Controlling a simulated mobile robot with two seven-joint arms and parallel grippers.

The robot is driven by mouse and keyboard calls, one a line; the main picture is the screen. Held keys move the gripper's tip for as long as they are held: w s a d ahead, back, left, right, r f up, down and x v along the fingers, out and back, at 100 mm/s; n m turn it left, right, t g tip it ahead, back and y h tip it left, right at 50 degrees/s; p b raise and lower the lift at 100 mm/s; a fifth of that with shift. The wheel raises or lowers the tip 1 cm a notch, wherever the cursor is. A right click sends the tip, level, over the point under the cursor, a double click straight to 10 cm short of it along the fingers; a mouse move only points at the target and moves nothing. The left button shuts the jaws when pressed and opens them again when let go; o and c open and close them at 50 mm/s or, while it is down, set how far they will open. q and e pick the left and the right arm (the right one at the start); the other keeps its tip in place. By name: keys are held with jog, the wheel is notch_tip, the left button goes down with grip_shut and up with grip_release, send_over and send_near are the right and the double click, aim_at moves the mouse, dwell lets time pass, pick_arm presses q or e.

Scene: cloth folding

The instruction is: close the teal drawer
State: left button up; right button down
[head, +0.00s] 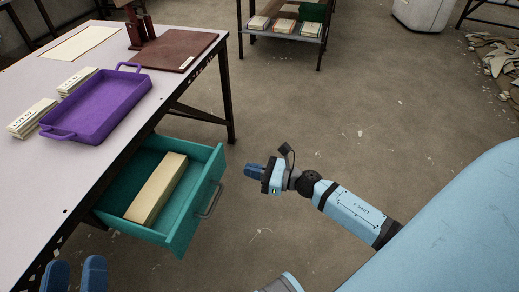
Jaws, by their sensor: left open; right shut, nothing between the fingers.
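The teal drawer (182,238) hangs pulled out under the white table, its front facing right. A grey bar handle (211,201) is on its front panel. A long beige block (157,188) lies inside the drawer. My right gripper (254,171) is shut and empty, to the right of the drawer front and apart from it in the picture. My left gripper (75,273) shows only as two blue fingers at the bottom left edge. They are spread apart with nothing seen between them, below the drawer's near corner in the picture.
On the white table (40,165) are a purple tray (97,104), stacks of labelled cards (33,117) and a brown board (178,52). A table leg (226,95) stands behind the drawer. A shelf (283,35) stands at the back. The floor right of the drawer is clear.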

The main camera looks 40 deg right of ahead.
aim_at(215, 162)
jog(key=x, duration=0.8)
jog(key=shift+w+a+b, duration=0.2)
jog(key=shift+w+b, duration=0.1)
pick_arm(q)
jog(key=shift+w+d+f+g, duration=0.1)
jog(key=shift+f+g, duration=0.2)
jog(key=shift+f, duration=0.25)
pick_arm(e)
jog(key=shift+w+a, duration=0.4)
jog(key=shift+w, duration=0.1)
jog(key=b+x, duration=0.2)
jog(key=x, duration=1.2)
jog(key=b+x, duration=0.2)
jog(key=x, duration=0.5)
jog(key=shift+w+a+b, duration=0.35)
jog(key=shift+w+b, duration=0.05)
jog(key=shift+w, duration=0.05)
pick_arm(q)
notch_tip(215, 162, down, 7)
jog(key=g, duration=0.2)
jog(key=shift+d+m+g, duration=0.4)
pick_arm(e)
jog(key=shift+w+r, duration=0.1)
jog(key=shift+r, duration=0.15)
